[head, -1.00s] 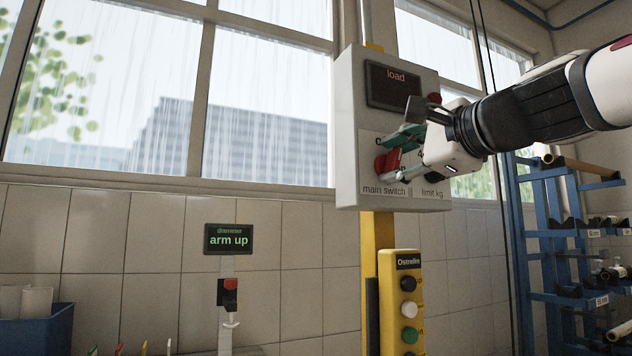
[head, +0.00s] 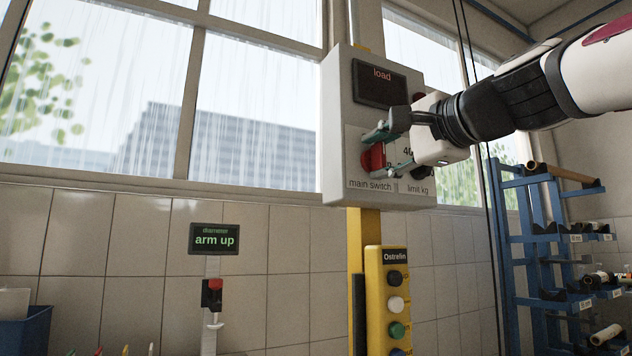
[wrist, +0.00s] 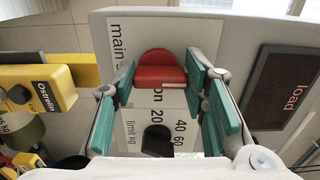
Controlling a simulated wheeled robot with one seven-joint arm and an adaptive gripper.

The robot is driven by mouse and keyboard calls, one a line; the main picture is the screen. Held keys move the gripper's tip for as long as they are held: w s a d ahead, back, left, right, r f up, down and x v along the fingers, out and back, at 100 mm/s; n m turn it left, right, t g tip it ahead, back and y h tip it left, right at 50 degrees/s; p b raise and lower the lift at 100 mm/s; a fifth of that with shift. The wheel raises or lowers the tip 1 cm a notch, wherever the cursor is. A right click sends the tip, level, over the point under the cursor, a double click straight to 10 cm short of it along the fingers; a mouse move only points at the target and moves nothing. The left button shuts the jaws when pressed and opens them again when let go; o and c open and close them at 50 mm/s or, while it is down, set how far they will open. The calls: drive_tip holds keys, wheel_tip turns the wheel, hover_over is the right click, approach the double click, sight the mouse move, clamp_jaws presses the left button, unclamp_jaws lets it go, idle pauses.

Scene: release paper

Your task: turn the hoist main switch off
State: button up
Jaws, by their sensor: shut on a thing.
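The hoist's main switch is a red knob (head: 373,158) on the left of the grey control box (head: 338,120), above the "main switch" label. In the wrist view the red knob (wrist: 160,68) sits between my teal finger pads, with "on" lettering partly visible beside it. My gripper (head: 381,151) reaches in from the right, with one finger above the knob and one below. It is shut on the knob. The fingers hide part of the dial in the head view, so I cannot tell the knob's exact setting.
A black limit knob (wrist: 158,140) is close to the red one on the same panel. A dark "load" display (head: 380,84) is above. The yellow Ostrelin button station (head: 388,300) hangs below, and a blue rack (head: 505,240) stands at right.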

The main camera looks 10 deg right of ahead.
drive_tip(key=shift+f, duration=0.1)
drive_tip(key=o, duration=1.2)
drive_tip(key=shift+c, duration=0.2)
drive_tip(key=shift+s, duration=0.1)
drive_tip(key=v, duration=1.1)
drive_tip(key=shift+s, duration=0.35)
drive_tip(key=shift+d, duration=0.1)
